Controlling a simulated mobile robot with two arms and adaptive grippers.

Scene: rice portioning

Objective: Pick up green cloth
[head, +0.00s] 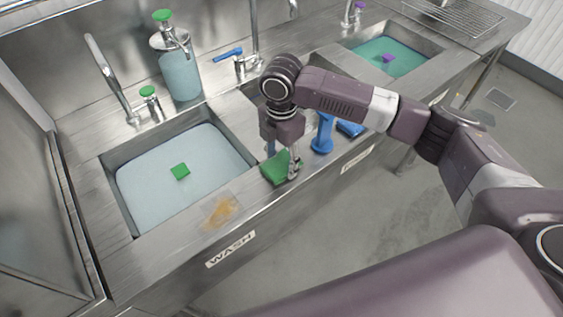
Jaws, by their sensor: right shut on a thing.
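The green cloth (274,169) lies on the steel front ledge between the wash sink and the middle basin. My right gripper (293,172) reaches down from above and is shut on the right part of the cloth. The cloth looks to be at the level of the ledge; I cannot tell whether it is lifted. My left gripper is not in view.
An orange-brown stain (221,211) marks the front ledge. A blue upright object (322,135) and a blue cloth (351,129) are close right of my gripper. Faucets line the back.

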